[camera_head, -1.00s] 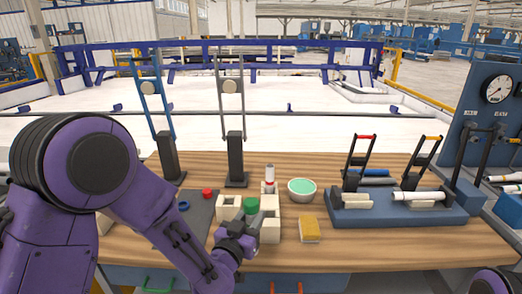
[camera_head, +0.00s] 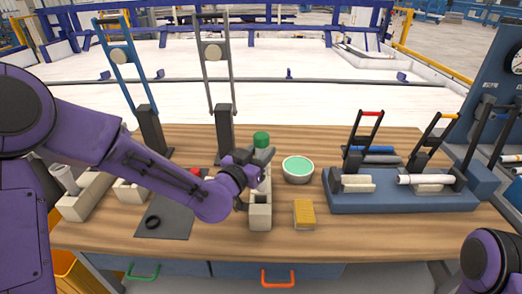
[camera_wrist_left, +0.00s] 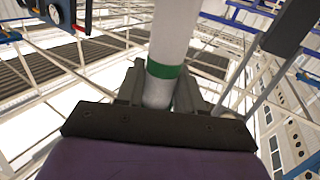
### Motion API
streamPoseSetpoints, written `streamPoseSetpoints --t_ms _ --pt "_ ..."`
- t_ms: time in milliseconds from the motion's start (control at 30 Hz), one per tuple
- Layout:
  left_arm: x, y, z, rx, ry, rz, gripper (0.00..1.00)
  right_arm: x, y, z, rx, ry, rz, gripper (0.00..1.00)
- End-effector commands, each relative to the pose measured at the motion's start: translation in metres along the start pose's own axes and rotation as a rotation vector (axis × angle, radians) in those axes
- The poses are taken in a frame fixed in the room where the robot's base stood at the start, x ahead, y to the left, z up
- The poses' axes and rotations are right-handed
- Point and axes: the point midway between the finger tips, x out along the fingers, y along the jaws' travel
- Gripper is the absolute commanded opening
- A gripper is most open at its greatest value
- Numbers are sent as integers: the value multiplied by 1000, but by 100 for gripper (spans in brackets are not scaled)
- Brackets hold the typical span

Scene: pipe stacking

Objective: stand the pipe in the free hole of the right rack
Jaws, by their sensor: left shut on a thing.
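My left gripper (camera_head: 259,160) is shut on a pale pipe with a green band, whose green part (camera_head: 261,139) shows just above the fingers. In the left wrist view the white pipe (camera_wrist_left: 172,35) rises from between the fingers (camera_wrist_left: 158,95), with the green band close to them. Its other end is hidden. The cream right rack (camera_head: 260,222) stands below and in front of the gripper. The gripper and arm cover part of it, so its farther holes do not show clearly. My right gripper is out of view.
A cream rack (camera_head: 88,200) with a grey-white pipe (camera_head: 64,178) stands at the left. A dark mat (camera_head: 170,225) carries a black ring (camera_head: 153,222).

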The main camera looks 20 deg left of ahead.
Motion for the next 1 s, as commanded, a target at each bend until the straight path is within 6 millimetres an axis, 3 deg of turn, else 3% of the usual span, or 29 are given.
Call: streamPoseSetpoints --t_ms 233,1000 --pt "0 0 24 0 0 1 7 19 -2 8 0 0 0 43" --pt "-1 -1 29 0 1 0 7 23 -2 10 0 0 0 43"
